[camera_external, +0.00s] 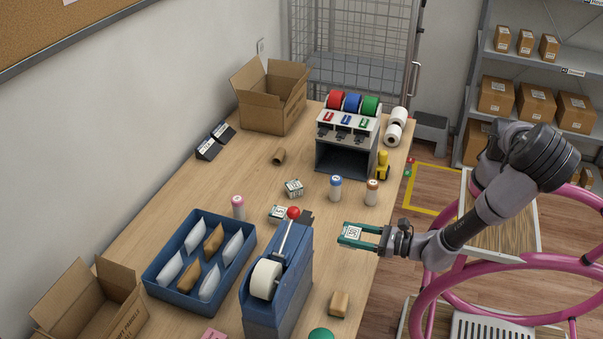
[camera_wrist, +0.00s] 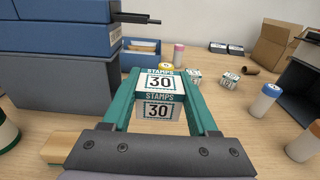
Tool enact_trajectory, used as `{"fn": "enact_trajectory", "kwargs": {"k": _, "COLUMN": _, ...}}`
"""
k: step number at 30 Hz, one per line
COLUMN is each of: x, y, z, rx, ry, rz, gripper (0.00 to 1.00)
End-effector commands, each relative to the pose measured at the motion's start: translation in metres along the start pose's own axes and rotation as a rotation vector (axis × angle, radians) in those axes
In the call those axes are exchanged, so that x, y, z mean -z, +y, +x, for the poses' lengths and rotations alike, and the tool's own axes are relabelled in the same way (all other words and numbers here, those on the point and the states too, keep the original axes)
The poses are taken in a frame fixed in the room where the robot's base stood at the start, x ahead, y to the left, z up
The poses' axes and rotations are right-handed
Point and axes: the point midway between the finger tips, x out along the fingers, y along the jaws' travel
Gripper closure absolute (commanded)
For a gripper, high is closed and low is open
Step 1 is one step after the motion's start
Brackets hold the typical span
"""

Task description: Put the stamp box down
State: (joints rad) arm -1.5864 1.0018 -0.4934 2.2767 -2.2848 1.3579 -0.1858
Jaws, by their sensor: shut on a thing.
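The stamp box is a small white and teal box marked "STAMPS 30" (camera_wrist: 158,82). My gripper (camera_wrist: 160,100) is shut on it, with a teal finger on each side. In the external view my gripper (camera_external: 362,236) holds the stamp box (camera_external: 352,233) over the right side of the counter (camera_external: 220,170), to the right of the blue tape dispenser. The gap below the box cannot be judged exactly. Two similar small boxes rest on the counter, one (camera_external: 293,188) further back and one (camera_external: 278,213) behind the tape dispenser.
The blue tape dispenser (camera_external: 262,310) stands left of my gripper. A blue-capped bottle (camera_external: 335,190) and a brown-capped bottle (camera_external: 371,193) stand behind it. A blue tray (camera_external: 163,290) holds several envelopes. Bare counter lies between dispenser and bottles.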

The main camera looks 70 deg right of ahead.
Motion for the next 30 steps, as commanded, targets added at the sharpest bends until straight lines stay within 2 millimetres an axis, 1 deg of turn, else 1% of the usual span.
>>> {"fn": "enact_trajectory", "kwargs": {"k": 1, "x": 0.015, "y": 0.0, "z": 0.001, "rx": 0.0, "ry": -0.001, "rz": -0.005, "gripper": 0.97}}
{"fn": "enact_trajectory", "kwargs": {"k": 3, "x": 0.034, "y": -0.001, "z": 0.002, "rx": 0.001, "ry": 0.0, "rz": -0.005, "gripper": 0.97}}
{"fn": "enact_trajectory", "kwargs": {"k": 6, "x": 0.056, "y": 0.0, "z": 0.003, "rx": 0.001, "ry": 0.0, "rz": -0.004, "gripper": 0.97}}
{"fn": "enact_trajectory", "kwargs": {"k": 9, "x": 0.07, "y": 0.0, "z": 0.004, "rx": 0.0, "ry": -0.001, "rz": 0.0, "gripper": 0.97}}
{"fn": "enact_trajectory", "kwargs": {"k": 16, "x": 0.086, "y": 0.0, "z": 0.005, "rx": 0.0, "ry": 0.0, "rz": 0.0, "gripper": 0.97}}
{"fn": "enact_trajectory", "kwargs": {"k": 21, "x": 0.11, "y": 0.0, "z": 0.006, "rx": 0.001, "ry": 0.0, "rz": -0.001, "gripper": 0.97}}
{"fn": "enact_trajectory", "kwargs": {"k": 22, "x": 0.112, "y": 0.0, "z": 0.006, "rx": 0.001, "ry": -0.001, "rz": 0.0, "gripper": 0.97}}
{"fn": "enact_trajectory", "kwargs": {"k": 30, "x": 0.114, "y": 0.0, "z": 0.006, "rx": 0.001, "ry": -0.001, "rz": 0.002, "gripper": 0.97}}
